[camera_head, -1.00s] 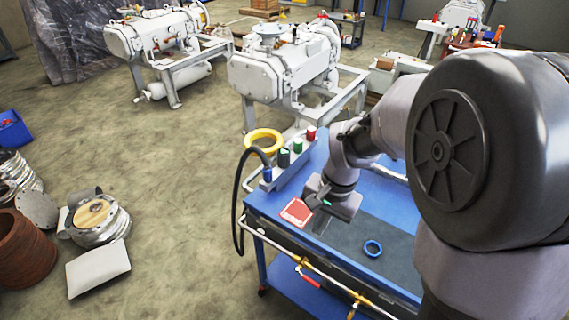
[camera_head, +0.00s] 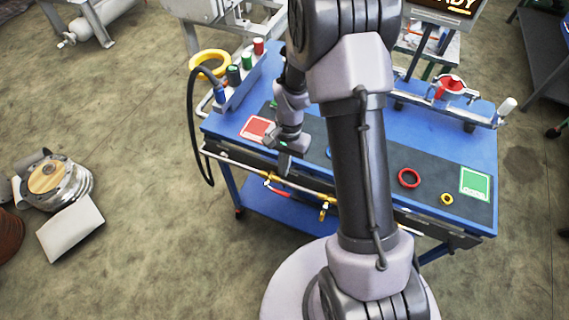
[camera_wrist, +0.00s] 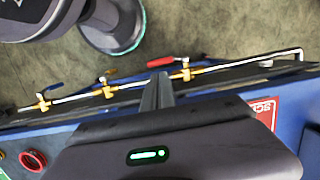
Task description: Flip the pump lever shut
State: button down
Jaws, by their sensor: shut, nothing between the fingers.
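A pipe (camera_head: 228,157) with brass valves runs along the front edge of the blue workbench. A red-handled lever (camera_head: 277,190) sits on one valve, and it also shows in the wrist view (camera_wrist: 174,61). No label shows which is the pump lever. My gripper (camera_head: 284,168) is shut and empty, pointing down near the bench's front edge. In the wrist view its shut fingers (camera_wrist: 158,85) lie close to the red-handled lever; I cannot tell whether they touch.
A red card (camera_head: 257,129), a red ring (camera_head: 409,178), a small yellow ring (camera_head: 447,199) and a green card (camera_head: 475,183) lie on the bench. A black hose (camera_head: 192,125) hangs at the left end.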

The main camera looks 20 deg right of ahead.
aim_at(281, 192)
jog(key=f+b, duration=0.1)
jog(key=f, duration=0.1)
jog(key=f+b, duration=0.1)
jog(key=f, duration=0.2)
jog(key=s+a+f+b, duration=0.1)
jog(key=f, duration=0.2)
jog(key=shift+s+f, duration=0.1)
jog(key=shift+s+d+f+b, duration=0.2)
jog(key=shift+f+b, duration=0.3)
jog(key=shift+f, duration=0.2)
jog(key=shift+s+d+f+b, duration=0.1)
jog(key=shift+s+f+b, duration=0.05)
jog(key=shift+f+b, duration=0.45)
jog(key=shift+r, duration=0.1)
jog(key=d+r+p, duration=0.2)
jog(key=r, duration=0.2)
jog(key=s+d+r+p, duration=0.1)
jog(key=d+r+p, duration=0.1)
jog(key=r, duration=0.2)
jog(key=s+d+r+p, duration=0.1)
jog(key=d+r+p, duration=0.1)
jog(key=r+p, duration=0.1)
jog(key=shift+s+r, duration=0.15)
jog(key=shift+r, duration=0.5)
jog(key=shift+d, duration=0.15)
